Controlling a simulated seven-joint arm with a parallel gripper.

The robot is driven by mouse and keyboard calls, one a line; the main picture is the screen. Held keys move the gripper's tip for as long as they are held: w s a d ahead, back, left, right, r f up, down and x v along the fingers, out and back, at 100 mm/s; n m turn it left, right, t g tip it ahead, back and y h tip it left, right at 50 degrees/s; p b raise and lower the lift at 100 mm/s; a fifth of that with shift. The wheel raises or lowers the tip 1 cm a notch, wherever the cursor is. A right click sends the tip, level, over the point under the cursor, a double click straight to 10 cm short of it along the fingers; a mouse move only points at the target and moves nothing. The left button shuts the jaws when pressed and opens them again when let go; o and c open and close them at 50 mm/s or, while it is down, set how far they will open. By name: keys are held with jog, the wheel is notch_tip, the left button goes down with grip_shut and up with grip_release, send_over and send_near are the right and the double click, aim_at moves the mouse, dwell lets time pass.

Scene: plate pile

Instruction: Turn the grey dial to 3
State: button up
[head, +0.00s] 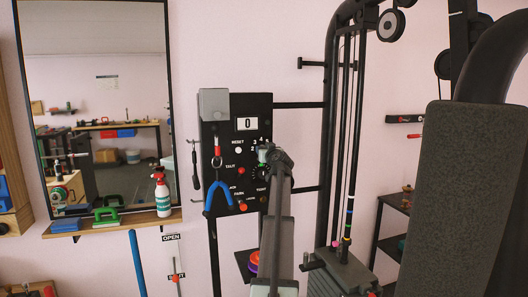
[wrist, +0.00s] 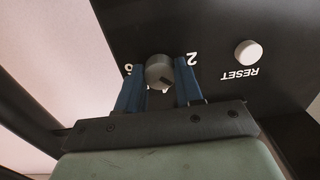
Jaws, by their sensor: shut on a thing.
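The grey dial (wrist: 158,67) sits on the black panel in the wrist view, where the picture is upside down. A dark pointer line on its face runs toward the lower right of that view. A white 2 (wrist: 191,59) shows beside it, and another digit is partly covered at its left. My gripper (wrist: 160,77) has its two blue fingers on either side of the dial, shut on it. In the head view my gripper (head: 266,156) reaches the panel and hides most of the dial; digits 2, 3 and 4 (head: 257,142) show above it.
The black panel (head: 222,133) has a display (head: 254,124) reading 0, a white RESET button (head: 239,150) and a red button (head: 241,171). A blue forked tool (head: 216,196) hangs at its left. Upright black posts and a padded seat back (head: 455,190) stand to the right.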

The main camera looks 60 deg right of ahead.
dwell(0.4)
jog(key=o, duration=1)
jog(key=shift+o, duration=0.2)
jog(key=shift+a, duration=0.1)
jog(key=v, duration=1.3)
jog(key=shift+s+a, duration=0.2)
jog(key=shift+s, duration=0.1)
